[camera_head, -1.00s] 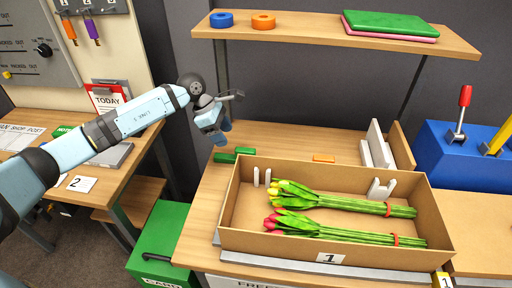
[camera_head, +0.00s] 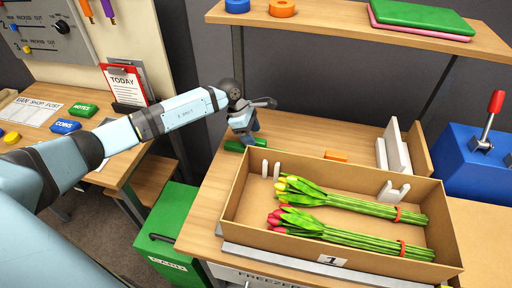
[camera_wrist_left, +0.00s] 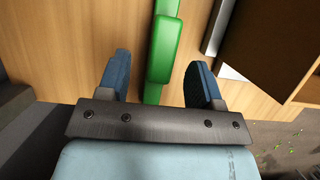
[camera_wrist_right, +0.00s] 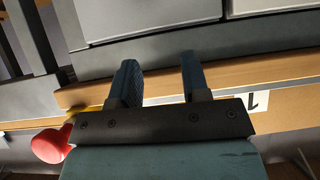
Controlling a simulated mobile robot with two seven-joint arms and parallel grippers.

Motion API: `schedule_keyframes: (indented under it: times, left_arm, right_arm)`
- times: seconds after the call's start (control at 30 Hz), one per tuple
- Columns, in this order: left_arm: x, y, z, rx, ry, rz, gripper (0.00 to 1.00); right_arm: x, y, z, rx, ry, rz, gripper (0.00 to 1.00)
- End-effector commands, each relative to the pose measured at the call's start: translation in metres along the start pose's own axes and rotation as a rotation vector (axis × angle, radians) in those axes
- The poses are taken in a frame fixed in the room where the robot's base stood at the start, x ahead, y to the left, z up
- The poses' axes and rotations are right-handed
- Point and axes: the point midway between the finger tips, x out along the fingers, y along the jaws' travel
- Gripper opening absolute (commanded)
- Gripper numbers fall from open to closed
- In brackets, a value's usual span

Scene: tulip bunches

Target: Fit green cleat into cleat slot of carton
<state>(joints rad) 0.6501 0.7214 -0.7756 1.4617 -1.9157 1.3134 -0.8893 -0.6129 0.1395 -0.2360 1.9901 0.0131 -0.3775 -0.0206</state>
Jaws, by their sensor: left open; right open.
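The green cleat (camera_head: 236,146) lies on the table behind the left end of the carton, partly hidden by my gripper. My left gripper (camera_head: 247,134) is open above it. In the left wrist view the green cleat (camera_wrist_left: 161,55) runs lengthwise between the two open blue fingers, apart from both. The open carton (camera_head: 335,246) holds two tulip bunches. A white two-pronged holder (camera_head: 270,169) stands at its left end, and a white notched bracket (camera_head: 393,192) at its back wall. My right gripper (camera_wrist_right: 160,82) is open and empty near the table's front edge.
An orange piece (camera_head: 336,155) lies behind the carton, with white upright plates (camera_head: 394,150) to its right. A shelf (camera_head: 350,22) spans above the table. A blue lever box (camera_head: 470,150) stands at right. A green bin (camera_head: 165,225) stands at left.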

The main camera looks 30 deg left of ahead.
Motion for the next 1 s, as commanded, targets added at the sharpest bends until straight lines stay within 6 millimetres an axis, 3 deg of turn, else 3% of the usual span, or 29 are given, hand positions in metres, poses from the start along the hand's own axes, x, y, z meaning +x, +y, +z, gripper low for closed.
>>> schedule_keyframes:
  times: [0.3, 0.57, 0.8, 1.0]
  left_arm:
    - [0.042, -0.003, 0.000, -0.002, -0.001, -0.002, 0.60]
    - [0.045, -0.003, -0.001, -0.001, -0.001, -0.001, 0.60]
    - [0.044, -0.003, -0.001, -0.001, -0.001, -0.001, 0.07]
    - [0.044, -0.003, 0.000, -0.001, -0.001, -0.001, 0.04]
  right_arm:
    - [-0.008, 0.001, -0.015, 0.000, 0.008, 0.003, 0.43]
    - [-0.008, 0.001, -0.013, 0.000, 0.005, 0.003, 0.43]
    - [-0.007, 0.001, -0.009, 0.000, -0.001, 0.002, 0.43]
    - [-0.007, 0.000, -0.009, 0.000, -0.002, 0.001, 0.43]
